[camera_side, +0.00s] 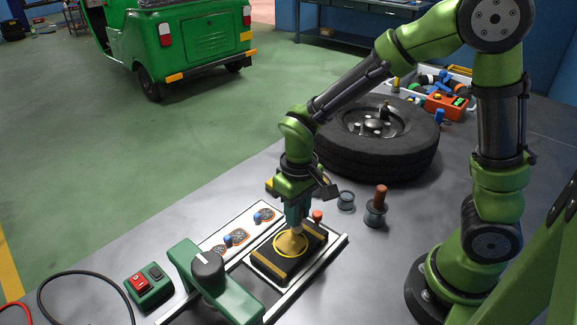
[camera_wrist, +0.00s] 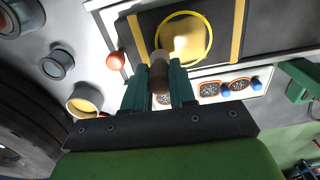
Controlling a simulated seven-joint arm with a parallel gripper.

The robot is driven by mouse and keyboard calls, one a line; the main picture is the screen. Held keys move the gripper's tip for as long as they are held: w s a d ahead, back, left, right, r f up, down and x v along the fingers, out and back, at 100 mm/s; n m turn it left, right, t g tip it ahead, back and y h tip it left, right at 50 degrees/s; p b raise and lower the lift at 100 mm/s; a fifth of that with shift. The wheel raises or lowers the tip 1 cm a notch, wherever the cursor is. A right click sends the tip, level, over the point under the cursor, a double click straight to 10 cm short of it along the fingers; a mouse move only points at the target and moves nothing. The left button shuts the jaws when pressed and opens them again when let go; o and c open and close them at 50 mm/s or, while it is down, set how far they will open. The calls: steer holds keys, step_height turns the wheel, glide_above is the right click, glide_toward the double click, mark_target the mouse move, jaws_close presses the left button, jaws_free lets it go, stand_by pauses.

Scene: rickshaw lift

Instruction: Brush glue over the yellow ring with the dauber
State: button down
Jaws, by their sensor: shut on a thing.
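The yellow ring (camera_side: 276,243) is drawn on a black pad with yellow side strips; it also shows in the wrist view (camera_wrist: 211,36). A pale yellow glue-like patch (camera_wrist: 184,38) covers much of the ring's inside, with dark gaps near the rim. My gripper (camera_side: 297,222) points down over the pad. In the wrist view my gripper (camera_wrist: 159,90) is shut on the dauber (camera_wrist: 158,74), which has a brown handle and pale collar. Its tip is at the ring's near edge; whether it touches the pad is unclear. An open tin (camera_wrist: 85,101) with yellow contents stands beside the gripper.
A green clamp-like fixture (camera_side: 208,275) stands left of the pad, near a switch box (camera_side: 149,287). A grey tin (camera_side: 346,200) and a brown-handled tool in a pot (camera_side: 376,207) stand right. A large tyre (camera_side: 375,145) lies behind.

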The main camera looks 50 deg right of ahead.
steer(key=shift+d+r, duration=0.2)
steer(key=shift+d, duration=0.1)
steer(key=shift+r, duration=3.85)
